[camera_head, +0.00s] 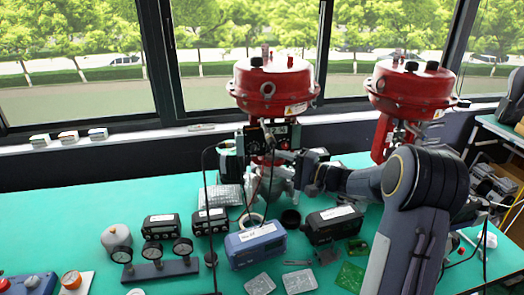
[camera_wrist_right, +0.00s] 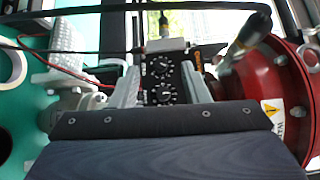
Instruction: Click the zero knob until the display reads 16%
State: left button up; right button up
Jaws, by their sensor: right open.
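The valve positioner (camera_head: 283,134) is a dark box mounted below the left red actuator (camera_head: 273,86). In the right wrist view its black panel carries two round dials with white marks, an upper knob (camera_wrist_right: 160,67) and a lower knob (camera_wrist_right: 165,93). I cannot tell which is the zero knob, and no display reading is legible. My right gripper (camera_wrist_right: 163,88) is open, its two grey fingers on either side of the panel in that view. In the head view the right gripper (camera_head: 290,160) is at the positioner, its fingertips small and partly hidden. Contact with a knob cannot be made out.
A second red actuator (camera_head: 411,88) stands to the right, behind my right arm. The green table (camera_head: 60,215) holds a blue device (camera_head: 255,245), several black devices, a gauge stand (camera_head: 160,270) and circuit boards. Cables hang in front of the positioner.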

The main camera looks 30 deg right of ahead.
aim_at(256, 150)
jog(key=shift+m+t+h, duration=0.3)
jog(key=shift+m+t, duration=0.1)
jog(key=w, duration=0.2)
jog(key=w+a+p, duration=0.1)
jog(key=w, duration=0.1)
jog(key=w+p, duration=0.1)
jog(key=w, duration=0.2)
jog(key=shift+a+f, duration=0.15)
jog(key=shift+w+a, duration=0.35)
jog(key=shift+w, duration=0.25)
jog(key=shift+f, duration=0.1)
